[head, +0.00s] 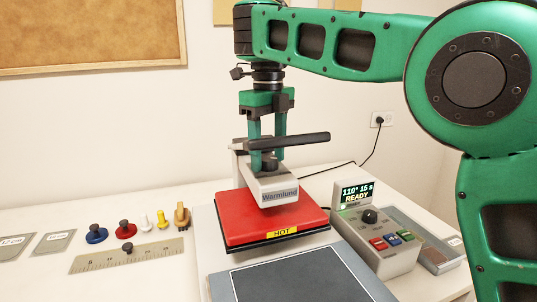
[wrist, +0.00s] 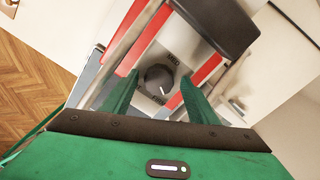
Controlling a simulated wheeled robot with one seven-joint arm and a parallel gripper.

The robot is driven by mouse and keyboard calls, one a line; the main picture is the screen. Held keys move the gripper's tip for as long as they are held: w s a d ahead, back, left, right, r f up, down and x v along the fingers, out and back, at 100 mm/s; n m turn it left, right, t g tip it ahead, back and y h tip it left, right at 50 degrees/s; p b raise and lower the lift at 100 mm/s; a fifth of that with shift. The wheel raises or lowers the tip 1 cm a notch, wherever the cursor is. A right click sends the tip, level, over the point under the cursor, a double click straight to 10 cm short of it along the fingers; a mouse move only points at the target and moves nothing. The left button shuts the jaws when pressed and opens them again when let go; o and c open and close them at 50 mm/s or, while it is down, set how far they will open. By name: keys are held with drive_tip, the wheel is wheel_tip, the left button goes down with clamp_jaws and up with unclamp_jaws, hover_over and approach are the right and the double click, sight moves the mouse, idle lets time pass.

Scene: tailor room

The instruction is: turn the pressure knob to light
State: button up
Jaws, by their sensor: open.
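The pressure knob (wrist: 158,79) is dark and round, on top of the heat press head (head: 273,190). In the wrist view it lies between the two green fingers of my open gripper (wrist: 160,76), with a gap on each side.
A dark press handle (head: 305,139) runs close beside the fingers. Below is the red platen (head: 245,219) marked HOT. The control box (head: 385,240) at the right reads 110°, 15 s, READY and has its own black knob. Small coloured knobs and a ruler (head: 125,255) lie left.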

drive_tip(key=shift+c, duration=0.2)
drive_tip(key=c, duration=1)
